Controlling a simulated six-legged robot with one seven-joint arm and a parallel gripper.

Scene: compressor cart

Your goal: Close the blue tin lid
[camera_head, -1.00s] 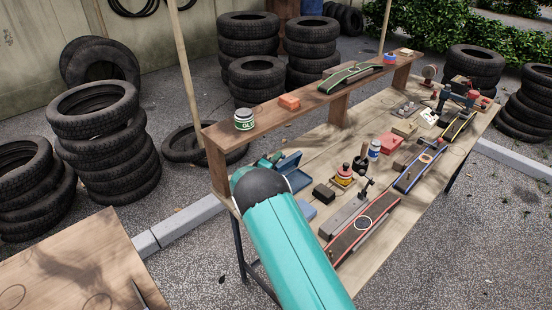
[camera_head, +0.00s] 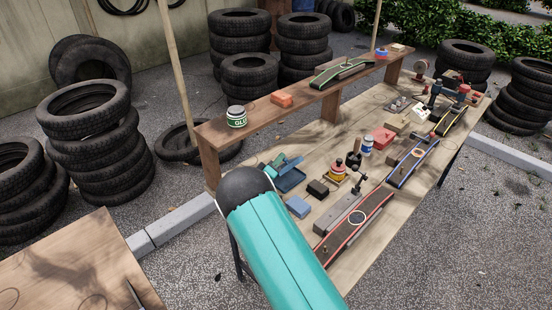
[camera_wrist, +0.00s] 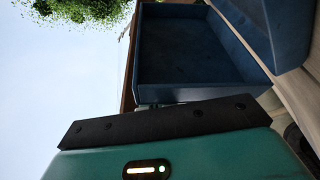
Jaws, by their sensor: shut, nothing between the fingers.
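The blue tin (camera_head: 291,182) sits open on the workbench, just right of my arm's dark elbow in the head view. In the wrist view, its hollow lid (camera_wrist: 195,45) stands raised with its inside facing the camera, and the tin's lower part (camera_wrist: 285,25) lies to the right. My gripper (camera_wrist: 160,122) shows as a dark bar on a teal body, close to the lid's edge; whether they touch I cannot tell. It is shut and empty. In the head view the small teal gripper (camera_head: 273,166) is beside the tin, partly hidden by my arm.
A small blue block (camera_head: 298,206) and a black block (camera_head: 318,189) lie close in front of the tin. A raised wooden shelf (camera_head: 260,122) with a glue jar (camera_head: 236,117) runs behind it.

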